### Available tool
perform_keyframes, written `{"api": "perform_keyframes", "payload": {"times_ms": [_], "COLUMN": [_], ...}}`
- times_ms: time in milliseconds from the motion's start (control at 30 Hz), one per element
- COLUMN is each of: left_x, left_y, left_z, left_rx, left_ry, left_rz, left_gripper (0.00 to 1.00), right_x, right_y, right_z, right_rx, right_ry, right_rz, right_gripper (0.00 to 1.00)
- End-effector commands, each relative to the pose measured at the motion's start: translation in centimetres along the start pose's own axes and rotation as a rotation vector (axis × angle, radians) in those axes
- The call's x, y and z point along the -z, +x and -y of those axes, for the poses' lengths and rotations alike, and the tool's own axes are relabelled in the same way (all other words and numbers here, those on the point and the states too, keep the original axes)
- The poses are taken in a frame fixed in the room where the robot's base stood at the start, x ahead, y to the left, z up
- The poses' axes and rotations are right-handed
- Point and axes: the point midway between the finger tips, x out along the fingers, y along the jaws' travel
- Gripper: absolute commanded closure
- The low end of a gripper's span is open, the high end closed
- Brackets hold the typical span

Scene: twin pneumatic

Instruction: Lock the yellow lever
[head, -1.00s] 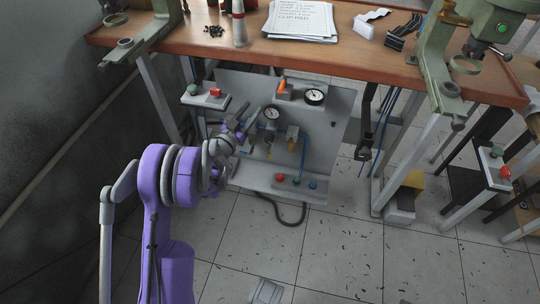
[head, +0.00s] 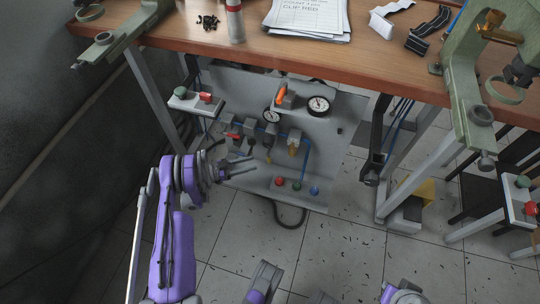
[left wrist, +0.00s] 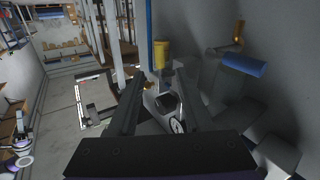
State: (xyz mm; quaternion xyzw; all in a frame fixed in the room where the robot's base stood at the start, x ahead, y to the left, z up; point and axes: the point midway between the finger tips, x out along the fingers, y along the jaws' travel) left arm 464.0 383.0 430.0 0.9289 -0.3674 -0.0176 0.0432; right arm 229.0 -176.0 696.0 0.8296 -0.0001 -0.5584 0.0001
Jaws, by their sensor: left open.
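A grey pneumatic panel (head: 335,150) stands under the workbench. A small yellow piece (head: 268,158) hangs below the middle fitting on its blue line. A brass-coloured part (head: 293,150) is to its right. An orange handle (head: 281,92) is at the top and a red one (head: 231,134) at the left. I cannot tell for sure which yellow part is the lever. My left gripper (head: 250,167) is open and empty, in front of the panel's lower left. The left wrist view shows its spread fingers (left wrist: 162,82), with a yellow cylinder (left wrist: 162,53) beyond them. My right gripper is not visible.
Two gauges (head: 318,104) (head: 271,115) and green, red and blue buttons (head: 297,186) are on the panel. A button box (head: 192,99) hangs below the bench edge at left. A dark cable (head: 288,222) loops beneath the panel. The wooden bench (head: 330,62) overhangs it. Tiled floor in front is open.

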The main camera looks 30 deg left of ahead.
Motion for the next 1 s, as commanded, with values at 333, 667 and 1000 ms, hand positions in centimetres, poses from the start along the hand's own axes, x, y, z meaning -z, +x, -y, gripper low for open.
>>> {"api": "perform_keyframes", "payload": {"times_ms": [333, 667, 1000], "left_x": [0.0, 0.1, 0.1], "left_y": [6.6, 8.8, 8.8], "left_z": [-0.1, 0.0, 0.0], "left_rx": [-0.002, 0.001, 0.001], "left_ry": [0.000, 0.001, 0.002], "left_rz": [-0.001, -0.002, -0.002], "left_gripper": [0.50, 0.50, 0.76], "right_x": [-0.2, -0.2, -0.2], "right_y": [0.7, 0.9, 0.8], "right_z": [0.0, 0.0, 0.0], "right_rx": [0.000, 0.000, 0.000], "right_ry": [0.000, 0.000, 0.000], "right_rz": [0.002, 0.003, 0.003], "right_gripper": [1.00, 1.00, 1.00]}}
